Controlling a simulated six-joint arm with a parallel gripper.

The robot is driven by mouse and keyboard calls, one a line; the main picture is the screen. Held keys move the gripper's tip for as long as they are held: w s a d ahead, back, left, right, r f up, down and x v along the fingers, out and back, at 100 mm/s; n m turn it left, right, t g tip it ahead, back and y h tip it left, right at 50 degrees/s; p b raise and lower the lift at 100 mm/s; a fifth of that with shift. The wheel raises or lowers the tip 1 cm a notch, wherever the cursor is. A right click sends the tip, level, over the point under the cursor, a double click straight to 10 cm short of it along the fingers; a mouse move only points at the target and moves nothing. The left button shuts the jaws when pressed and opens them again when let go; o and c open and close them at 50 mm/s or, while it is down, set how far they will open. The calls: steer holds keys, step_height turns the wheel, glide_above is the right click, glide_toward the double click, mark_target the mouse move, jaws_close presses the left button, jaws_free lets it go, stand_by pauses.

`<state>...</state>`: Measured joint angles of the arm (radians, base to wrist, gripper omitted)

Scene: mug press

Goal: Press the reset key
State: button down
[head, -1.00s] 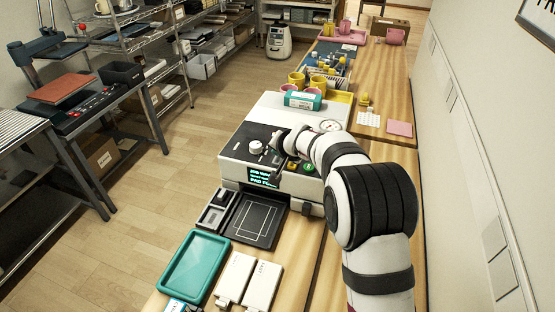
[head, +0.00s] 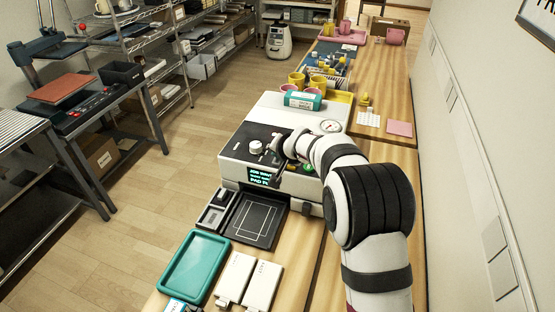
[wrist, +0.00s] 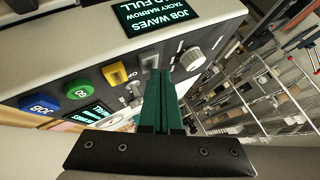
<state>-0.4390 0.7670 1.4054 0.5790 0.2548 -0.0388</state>
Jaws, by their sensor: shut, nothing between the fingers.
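The press (head: 240,150) is a white machine with a dark control panel, seen in the head view. In the wrist view its panel carries a blue JOB button (wrist: 40,104), a green GO button (wrist: 78,90), a yellow key (wrist: 115,74), a small grey key (wrist: 150,61) and a round knob (wrist: 192,58). I cannot read which key is the reset key. My gripper (wrist: 160,76) is shut and empty, its green fingertips close to the grey key. I cannot tell whether they touch it.
A lit display (wrist: 160,14) reads "JOB WAVES" and "FULL". A black pad tray (head: 256,220), a teal tray (head: 194,267) and white slabs (head: 262,285) are in front. Shelves stand at the left.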

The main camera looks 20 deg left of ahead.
mark_target(278, 163)
steer(key=shift+f, duration=0.5)
stand_by(0.3)
steer(key=shift+r, duration=0.9)
steer(key=shift+r, duration=0.1)
steer(key=shift+r, duration=2.45)
